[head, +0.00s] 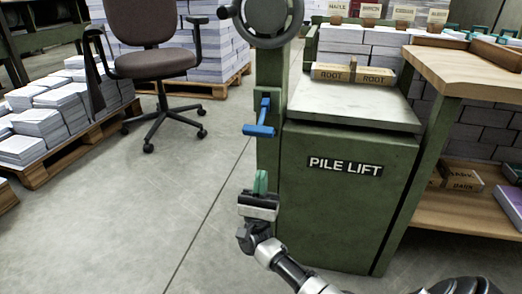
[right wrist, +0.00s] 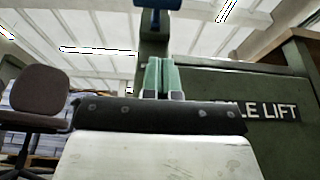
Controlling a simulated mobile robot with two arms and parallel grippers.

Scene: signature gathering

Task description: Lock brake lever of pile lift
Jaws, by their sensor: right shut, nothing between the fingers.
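The pile lift (head: 335,205) is a green cabinet with a grey top plate and a white-lettered label. Its blue brake lever (head: 260,130) sticks out to the left from a bracket on the green post, above my right gripper. Part of the blue lever also shows at the top of the right wrist view (right wrist: 157,4). My right gripper (head: 260,182) points up below the lever, apart from it, in front of the post. Its green fingers (right wrist: 157,78) are shut together with nothing between them. My left gripper is not in view.
A handwheel (head: 268,15) sits atop the post. A brown office chair (head: 145,60) and pallets of paper stacks (head: 40,122) stand at left. A wooden table (head: 470,70) with a lower shelf is at right. The floor (head: 150,220) left of the lift is clear.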

